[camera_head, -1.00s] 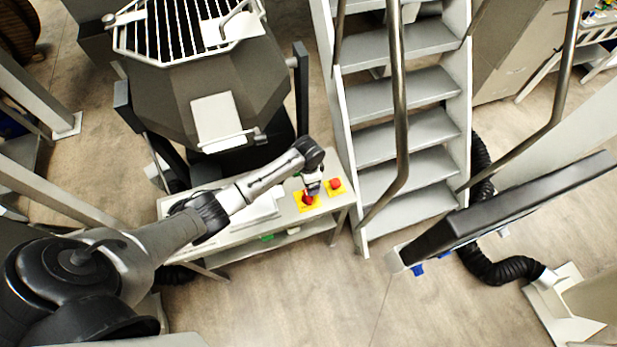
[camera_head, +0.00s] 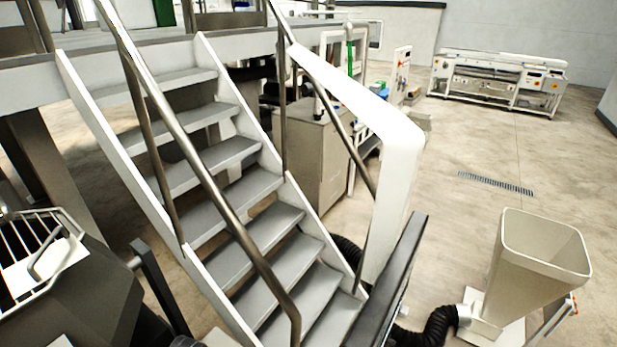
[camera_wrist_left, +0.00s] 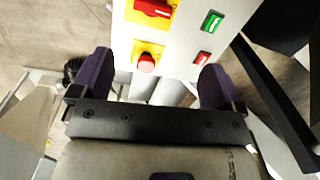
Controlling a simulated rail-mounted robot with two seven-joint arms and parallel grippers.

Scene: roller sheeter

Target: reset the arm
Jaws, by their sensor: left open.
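My left gripper (camera_wrist_left: 157,62) is open and empty in the left wrist view, with its two dark purple fingers spread apart. Past the fingers is a white control panel (camera_wrist_left: 186,40). The panel carries a red round button (camera_wrist_left: 146,63) on a yellow plate, a red rotary switch (camera_wrist_left: 153,8) on a yellow plate, a green switch (camera_wrist_left: 212,22) and a small red switch (camera_wrist_left: 202,58). The button appears between the fingers in the picture; I cannot tell how far off it is. The head view shows neither gripper.
In the head view a grey metal stair (camera_head: 215,160) with handrails fills the left and middle. A dark hopper with a grille (camera_head: 60,280) stands at lower left. A beige chute (camera_head: 540,255) and black hose (camera_head: 430,328) are at lower right. Open floor (camera_head: 470,150) lies at right.

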